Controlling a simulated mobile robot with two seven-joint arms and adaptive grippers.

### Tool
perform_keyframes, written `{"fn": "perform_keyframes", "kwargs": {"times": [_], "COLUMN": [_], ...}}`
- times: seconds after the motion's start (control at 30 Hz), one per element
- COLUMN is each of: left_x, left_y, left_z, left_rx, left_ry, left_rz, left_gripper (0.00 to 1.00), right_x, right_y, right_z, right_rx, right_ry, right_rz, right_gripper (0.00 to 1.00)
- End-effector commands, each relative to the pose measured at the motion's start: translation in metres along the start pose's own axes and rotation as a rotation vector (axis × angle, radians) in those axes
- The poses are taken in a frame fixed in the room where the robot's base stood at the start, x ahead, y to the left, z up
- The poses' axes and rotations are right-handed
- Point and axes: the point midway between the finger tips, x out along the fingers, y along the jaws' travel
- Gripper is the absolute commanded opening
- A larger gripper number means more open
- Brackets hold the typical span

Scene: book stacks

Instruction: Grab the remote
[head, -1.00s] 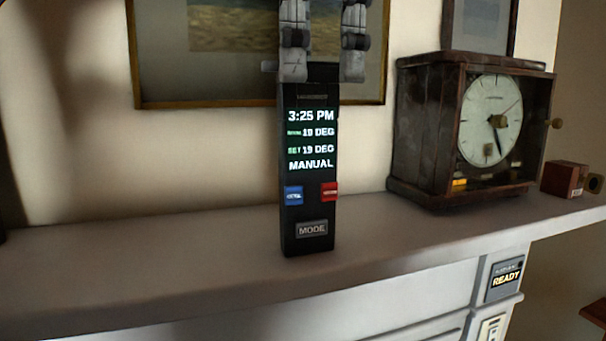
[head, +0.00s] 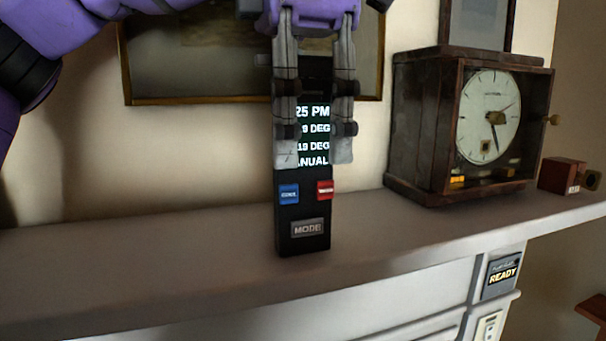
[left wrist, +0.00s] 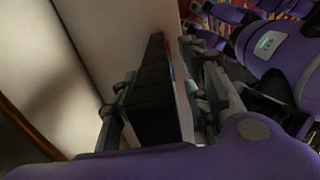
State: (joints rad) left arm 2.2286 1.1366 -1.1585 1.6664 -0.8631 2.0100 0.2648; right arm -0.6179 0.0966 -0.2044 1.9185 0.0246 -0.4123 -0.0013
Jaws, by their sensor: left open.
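The remote (head: 303,207) is a tall black slab standing upright on the white mantel shelf. It has a lit display, a blue button, a red button and a grey MODE button. My left gripper (head: 314,160) comes down from above in the head view, its two grey fingers open in front of the display and partly hiding the text. In the left wrist view the dark remote (left wrist: 153,95) shows between the spread fingers. I cannot tell whether either finger touches it. My right gripper is not clearly seen in these views.
A dark wooden clock (head: 425,130) stands on the mantel shelf (head: 130,270) to the right, with a small red-brown box (head: 561,175) beyond it. A framed picture (head: 190,75) is on the wall behind. The shelf left of the remote is clear.

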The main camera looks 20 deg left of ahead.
Motion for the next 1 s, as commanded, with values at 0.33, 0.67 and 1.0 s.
{"fn": "perform_keyframes", "kwargs": {"times": [0.33,0.67,1.0], "left_x": [-0.0003,-0.0007,-0.0070], "left_y": [0.0000,-0.0002,-0.0003], "left_z": [-0.0001,0.0000,0.0003], "left_rx": [0.000,0.000,0.001], "left_ry": [0.000,-0.001,0.000], "left_rz": [0.000,0.001,0.002], "left_gripper": [0.20,0.00,0.00], "right_x": [0.0000,0.0000,0.0000], "right_y": [0.0000,0.0001,0.0002], "right_z": [-0.0002,-0.0003,-0.0007], "right_rx": [0.000,0.000,0.000], "right_ry": [0.000,0.001,0.002], "right_rz": [0.000,0.000,0.000], "right_gripper": [0.40,0.40,0.40]}}
